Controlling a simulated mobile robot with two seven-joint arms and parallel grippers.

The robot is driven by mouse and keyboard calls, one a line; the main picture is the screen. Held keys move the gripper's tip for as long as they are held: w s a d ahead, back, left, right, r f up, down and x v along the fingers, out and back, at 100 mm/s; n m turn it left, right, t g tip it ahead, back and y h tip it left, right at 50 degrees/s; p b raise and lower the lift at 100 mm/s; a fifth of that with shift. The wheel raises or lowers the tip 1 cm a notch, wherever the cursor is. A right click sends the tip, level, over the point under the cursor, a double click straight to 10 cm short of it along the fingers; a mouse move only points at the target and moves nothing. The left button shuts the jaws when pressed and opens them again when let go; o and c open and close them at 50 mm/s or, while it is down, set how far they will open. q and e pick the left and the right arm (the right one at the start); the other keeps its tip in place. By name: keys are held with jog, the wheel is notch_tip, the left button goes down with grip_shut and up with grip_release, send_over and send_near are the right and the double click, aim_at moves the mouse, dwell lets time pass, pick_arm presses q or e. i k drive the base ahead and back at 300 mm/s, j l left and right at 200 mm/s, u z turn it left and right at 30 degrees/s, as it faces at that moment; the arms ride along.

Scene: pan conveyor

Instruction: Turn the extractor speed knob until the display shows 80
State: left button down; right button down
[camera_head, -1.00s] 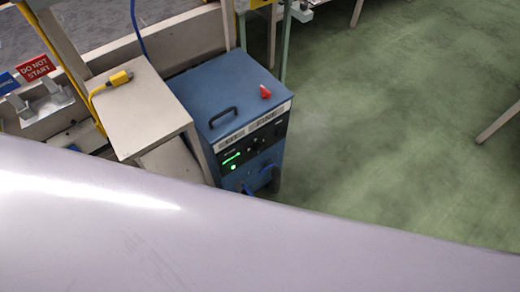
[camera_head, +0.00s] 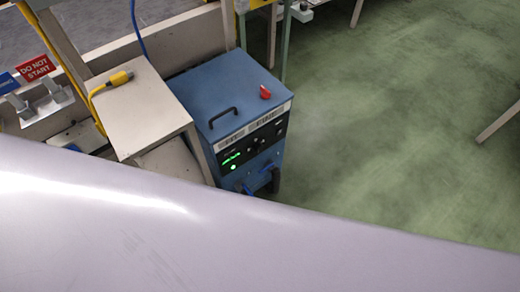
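A blue cabinet-like machine (camera_head: 222,88) with a black handle on top stands beyond the large pale surface. Its black front panel (camera_head: 268,136) carries dark knobs (camera_head: 254,143) and a small green lit display (camera_head: 231,159), with a round green light below it. The digits are too small to read. I cannot tell which knob is the extractor speed knob. Neither gripper is in view.
A large pale, glossy surface (camera_head: 200,235) fills the lower picture. A beige cabinet (camera_head: 142,105) with a yellow plug (camera_head: 119,78) on it stands left of the machine. A red object (camera_head: 265,92) sits on the machine's top. Green floor (camera_head: 400,120) is open at right.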

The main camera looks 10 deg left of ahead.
aim_at(258, 147)
jog(key=k+l+u, duration=0.1)
jog(key=k+u, duration=0.6)
jog(key=k+l, duration=0.05)
